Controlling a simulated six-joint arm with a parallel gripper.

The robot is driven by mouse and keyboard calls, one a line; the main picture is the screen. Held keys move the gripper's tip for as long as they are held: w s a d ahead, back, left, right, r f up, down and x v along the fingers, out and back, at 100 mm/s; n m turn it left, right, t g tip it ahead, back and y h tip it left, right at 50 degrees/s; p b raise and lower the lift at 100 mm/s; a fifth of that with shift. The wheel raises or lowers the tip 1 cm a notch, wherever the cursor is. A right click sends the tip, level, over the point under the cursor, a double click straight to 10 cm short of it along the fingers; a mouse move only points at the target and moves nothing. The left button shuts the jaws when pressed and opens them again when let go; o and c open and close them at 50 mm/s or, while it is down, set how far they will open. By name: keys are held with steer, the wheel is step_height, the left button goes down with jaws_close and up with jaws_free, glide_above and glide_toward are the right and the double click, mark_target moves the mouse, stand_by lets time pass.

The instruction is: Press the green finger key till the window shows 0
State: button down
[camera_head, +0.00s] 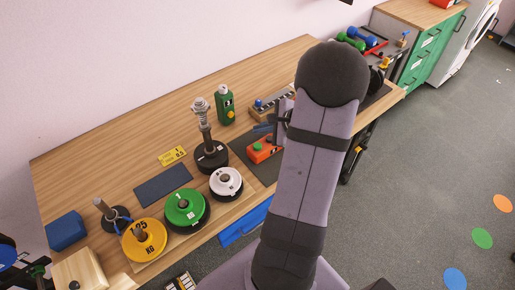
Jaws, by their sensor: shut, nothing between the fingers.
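An orange-red device (264,149) lies on the dark mat, just left of my arm. A small dark patch shows on its top, but the window's digits are too small to read. I cannot make out the green finger key; it is too small or hidden. My gripper (277,133) is partly hidden behind my own arm, and its visible part is close above the far right side of the device. It is shut and empty. I cannot tell whether it touches the device.
Yellow (145,240), green (185,207) and white (226,182) weight plates lie along the bench's front. A black-based post (211,156) stands left of the device, with a green bottle (225,104) behind. A wooden-edged tray (268,103) is beyond. The bench's back left is clear.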

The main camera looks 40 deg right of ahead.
mark_target(261, 147)
steer(key=shift+f+b, duration=1.75)
steer(key=shift+f, duration=0.55)
steer(key=shift+f, duration=0.1)
steer(key=shift+f+b, duration=0.3)
steer(key=shift+b, duration=0.25)
steer(key=shift+f+b, duration=0.65)
steer(key=shift+b, duration=0.1)
stand_by(1.1)
steer(key=shift+r, duration=0.15)
steer(key=shift+r+p, duration=0.8)
steer(key=shift+r, duration=0.15)
steer(key=shift+r+p, duration=1.9)
steer(key=shift+r, duration=0.6)
